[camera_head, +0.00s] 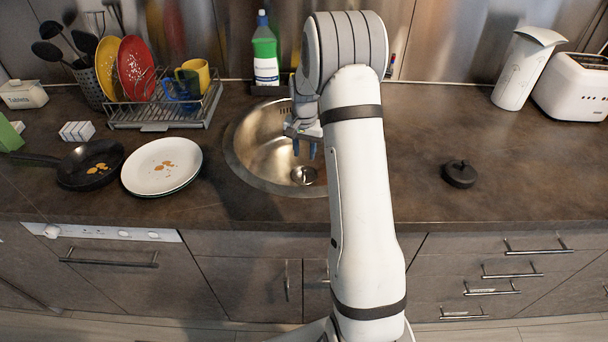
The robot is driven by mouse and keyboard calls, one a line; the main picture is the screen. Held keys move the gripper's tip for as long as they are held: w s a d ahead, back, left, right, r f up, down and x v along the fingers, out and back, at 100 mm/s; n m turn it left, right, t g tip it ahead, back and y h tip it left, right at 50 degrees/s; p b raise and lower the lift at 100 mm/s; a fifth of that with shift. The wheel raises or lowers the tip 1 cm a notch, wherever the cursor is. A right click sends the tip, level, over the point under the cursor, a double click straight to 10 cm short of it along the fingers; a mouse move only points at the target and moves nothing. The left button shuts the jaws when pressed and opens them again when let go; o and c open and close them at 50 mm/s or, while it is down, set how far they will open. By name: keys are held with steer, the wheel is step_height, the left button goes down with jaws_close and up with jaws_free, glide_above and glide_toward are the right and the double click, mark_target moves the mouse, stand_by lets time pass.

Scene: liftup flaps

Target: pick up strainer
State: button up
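A round metal piece that looks like the strainer (304,175) sits at the bottom of the round steel sink (240,163), towards its front. I cannot tell whether it is loose or part of the drain. My gripper (304,150) hangs over the sink, fingers pointing down, above and behind the metal piece in the picture. The two bluish fingertips are apart with nothing seen between them. My arm hides the right part of the sink.
A black lidded or knobbed round object (460,174) lies on the counter at right. A white plate (162,166) and a black pan (90,165) lie left of the sink. A dish rack (165,114) and a green bottle (265,55) stand behind. The right counter is mostly clear.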

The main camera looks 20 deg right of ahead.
mark_target(304, 168)
step_height(304, 168, down, 8)
steer(key=shift+s+a+r, duration=0.1)
steer(key=shift+s, duration=0.05)
stand_by(0.3)
steer(key=shift+c, duration=0.3)
jaws_close()
